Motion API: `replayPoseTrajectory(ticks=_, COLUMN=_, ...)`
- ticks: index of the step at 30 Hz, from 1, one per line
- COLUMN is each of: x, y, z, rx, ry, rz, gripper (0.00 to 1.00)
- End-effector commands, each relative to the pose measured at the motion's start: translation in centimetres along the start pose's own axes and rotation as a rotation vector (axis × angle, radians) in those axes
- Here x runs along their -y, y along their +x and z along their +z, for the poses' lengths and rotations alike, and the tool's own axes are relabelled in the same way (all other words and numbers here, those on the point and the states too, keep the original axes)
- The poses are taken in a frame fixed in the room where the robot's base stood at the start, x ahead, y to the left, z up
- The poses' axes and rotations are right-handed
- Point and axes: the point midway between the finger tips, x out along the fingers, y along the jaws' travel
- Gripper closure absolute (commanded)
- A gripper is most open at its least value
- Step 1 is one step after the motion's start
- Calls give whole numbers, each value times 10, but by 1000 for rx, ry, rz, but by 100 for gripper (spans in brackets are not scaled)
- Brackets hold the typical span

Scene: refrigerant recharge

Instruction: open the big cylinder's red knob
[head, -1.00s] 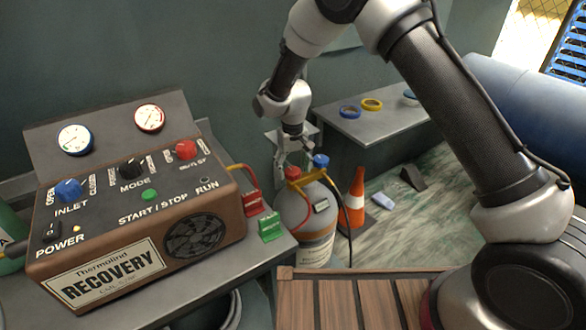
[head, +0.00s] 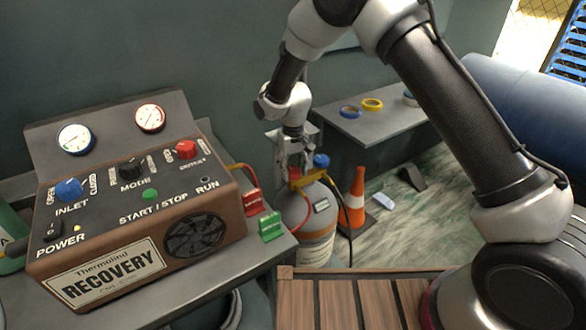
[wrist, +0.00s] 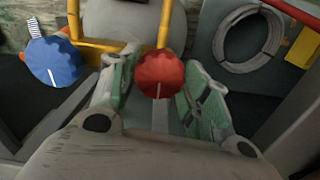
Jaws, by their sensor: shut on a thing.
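The big cylinder (head: 318,244) is grey with an orange band and stands beside the bench. Its red knob (wrist: 160,74) sits between the two pale green fingers of my gripper (wrist: 161,92) in the wrist view. A white mark on the knob points toward the palm. My gripper (head: 294,168) is shut on the red knob from above, and in the head view it hides most of the knob. The cylinder's blue knob (head: 321,160) is just right of the gripper and also shows at the left of the wrist view (wrist: 54,62).
A yellow valve fitting (head: 312,179) and hoses surround the knobs. The recovery machine (head: 130,215) stands on the bench to the left. An orange cone (head: 357,190) stands right of the cylinder. A grey table (head: 370,128) with tape rolls is behind.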

Motion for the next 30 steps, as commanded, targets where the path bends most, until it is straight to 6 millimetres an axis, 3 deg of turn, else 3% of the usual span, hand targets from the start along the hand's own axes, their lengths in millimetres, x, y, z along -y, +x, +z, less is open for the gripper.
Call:
replayPoseTrajectory(ticks=8, x=0, y=0, z=0, rx=0, ry=-176, rz=0, gripper=77)
replayPoseTrajectory(ticks=30, x=-1, y=0, z=-1, rx=-1, ry=-875, rz=0, gripper=77)
